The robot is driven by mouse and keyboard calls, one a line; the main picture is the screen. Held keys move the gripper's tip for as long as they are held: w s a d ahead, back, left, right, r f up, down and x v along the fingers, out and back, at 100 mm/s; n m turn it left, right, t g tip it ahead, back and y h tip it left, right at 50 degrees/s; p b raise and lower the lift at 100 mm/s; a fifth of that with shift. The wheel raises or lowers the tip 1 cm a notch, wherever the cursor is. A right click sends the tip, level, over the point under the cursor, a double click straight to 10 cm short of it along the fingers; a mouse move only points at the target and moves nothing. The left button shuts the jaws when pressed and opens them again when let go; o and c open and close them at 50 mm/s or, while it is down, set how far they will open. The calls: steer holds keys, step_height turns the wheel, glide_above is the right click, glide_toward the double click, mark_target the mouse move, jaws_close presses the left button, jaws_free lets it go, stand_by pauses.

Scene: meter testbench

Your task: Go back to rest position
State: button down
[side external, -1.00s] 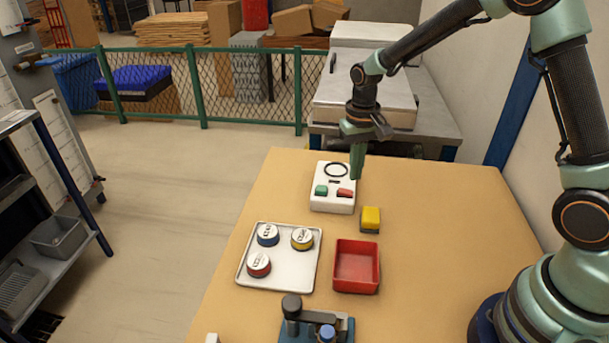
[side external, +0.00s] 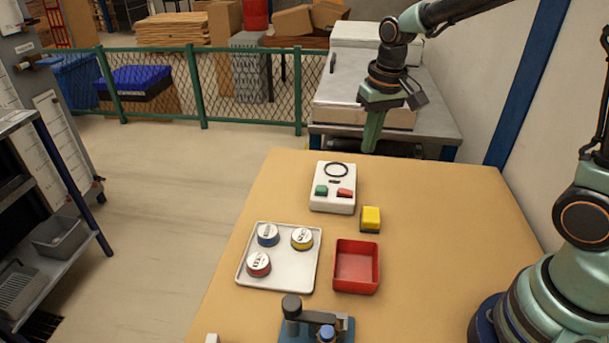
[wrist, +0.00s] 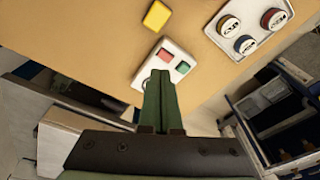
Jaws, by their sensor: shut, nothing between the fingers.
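My gripper (side external: 371,146) is shut and empty. It is raised above the far edge of the table, up and behind the white box with a green and a red button (side external: 333,187). It touches nothing that I can see. In the wrist view my shut fingers (wrist: 159,75) point toward the table, and they cover part of the white button box (wrist: 177,63) from that angle.
The table (side external: 440,215) holds a yellow block (side external: 370,219), an empty red tray (side external: 357,267), a white tray (side external: 283,283) with three round meters, and a blue fixture (side external: 290,331) at the front. A grey bench (side external: 435,125) stands behind the table.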

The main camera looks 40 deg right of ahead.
steer(key=s+r+n+t, duration=0.2)
steer(key=s+r+t, duration=0.2)
steer(key=s+r, duration=0.3)
steer(key=shift+s+a+r+n, duration=0.15)
steer(key=shift+s+a+n, duration=0.3)
steer(key=shift+s, duration=1.95)
